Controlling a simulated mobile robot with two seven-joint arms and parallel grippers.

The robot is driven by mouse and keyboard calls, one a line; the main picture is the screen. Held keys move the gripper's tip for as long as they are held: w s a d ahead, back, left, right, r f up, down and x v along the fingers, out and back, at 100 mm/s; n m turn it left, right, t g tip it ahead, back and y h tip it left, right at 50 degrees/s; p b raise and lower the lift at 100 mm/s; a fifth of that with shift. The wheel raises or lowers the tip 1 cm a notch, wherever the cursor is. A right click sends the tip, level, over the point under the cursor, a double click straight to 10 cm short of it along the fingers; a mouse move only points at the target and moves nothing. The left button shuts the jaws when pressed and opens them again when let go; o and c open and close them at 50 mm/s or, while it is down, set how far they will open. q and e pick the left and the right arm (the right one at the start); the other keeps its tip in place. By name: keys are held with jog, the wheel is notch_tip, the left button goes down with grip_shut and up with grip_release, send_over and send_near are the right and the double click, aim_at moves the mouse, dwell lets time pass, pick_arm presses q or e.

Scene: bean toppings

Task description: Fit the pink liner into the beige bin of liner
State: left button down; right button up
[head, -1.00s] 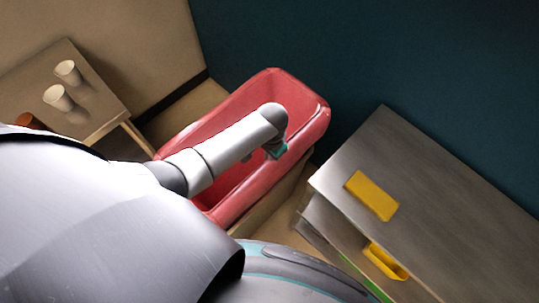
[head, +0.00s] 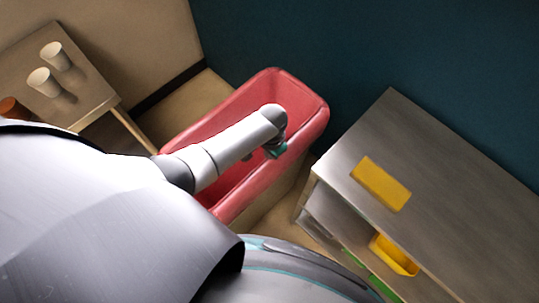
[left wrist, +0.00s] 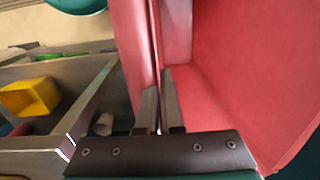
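The pink liner (head: 178,138) is a long, open tub, seen tilted across the middle of the head view. A beige side of the bin (head: 277,196) shows beneath its near right edge; how deep the liner sits in it is hidden. My left arm reaches over the liner, and my left gripper (head: 277,150) is at its inner side, with fingertips hidden there. In the left wrist view, the two fingers of my left gripper (left wrist: 161,118) are close together on either side of a wall of the pink liner (left wrist: 225,85), shut on it. My right gripper is not in view.
A grey-topped unit (head: 440,190) stands close right of the liner, with a yellow block (head: 381,184) on top and a yellow container (head: 394,255) on a lower shelf. A wooden table (head: 88,93) with two pale cups is at the left. A dark teal wall (head: 380,50) is behind.

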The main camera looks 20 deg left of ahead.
pick_arm(q)
jog(key=c, duration=1)
grip_release()
notch_tip(320, 180, up, 15)
jog(key=p, duration=0.5)
jog(key=shift+d+r, duration=0.15)
jog(key=shift+d, duration=0.1)
jog(key=shift+s, duration=0.1)
